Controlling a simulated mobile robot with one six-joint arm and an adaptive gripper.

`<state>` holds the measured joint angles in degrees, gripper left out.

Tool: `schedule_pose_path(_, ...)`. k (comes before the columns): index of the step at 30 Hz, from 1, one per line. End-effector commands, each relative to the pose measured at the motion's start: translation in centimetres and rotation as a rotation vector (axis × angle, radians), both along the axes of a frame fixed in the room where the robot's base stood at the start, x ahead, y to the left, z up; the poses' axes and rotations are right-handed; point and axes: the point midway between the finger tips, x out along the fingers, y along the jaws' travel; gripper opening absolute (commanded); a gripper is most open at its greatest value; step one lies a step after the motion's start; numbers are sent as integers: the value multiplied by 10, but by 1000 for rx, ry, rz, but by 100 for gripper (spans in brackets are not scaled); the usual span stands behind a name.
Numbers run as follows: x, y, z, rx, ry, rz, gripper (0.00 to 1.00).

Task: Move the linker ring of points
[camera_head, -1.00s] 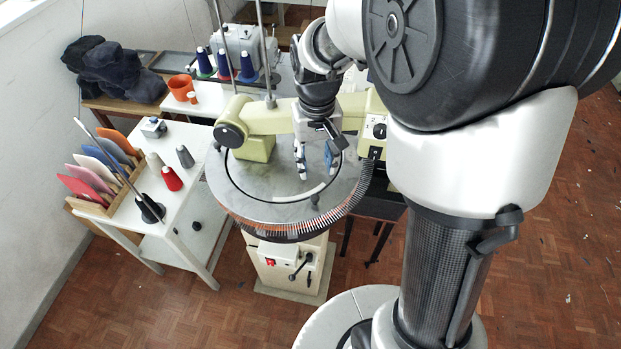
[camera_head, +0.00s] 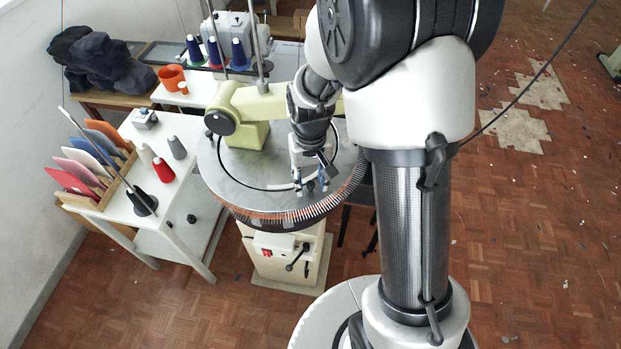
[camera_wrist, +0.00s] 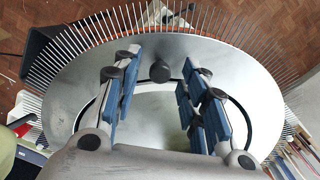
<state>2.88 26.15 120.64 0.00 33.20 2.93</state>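The linker (camera_head: 258,258) is a cream pedestal machine with a round grey plate on top. Its ring of points (camera_head: 298,214) runs around the plate's edge as a fringe of thin pins, and it also shows across the wrist view (camera_wrist: 226,28). A small dark knob (camera_wrist: 160,72) stands up from the plate near the pins. My gripper (camera_head: 311,185) is over the front part of the plate, pointing down. In the wrist view its blue-padded fingers are spread, with the knob between them and gaps on both sides. I see no contact.
A pale green arm (camera_head: 258,102) of the machine crosses behind my gripper. A white side table (camera_head: 140,205) with thread cones (camera_head: 162,170) and coloured panels (camera_head: 84,165) stands at left. An orange cup (camera_head: 171,77) is behind. The wooden floor at right is largely open.

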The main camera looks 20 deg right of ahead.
Motion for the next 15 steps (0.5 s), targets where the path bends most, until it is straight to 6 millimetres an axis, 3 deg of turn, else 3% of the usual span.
schedule_pose_path(15,0,0,0,0,0,0,8)
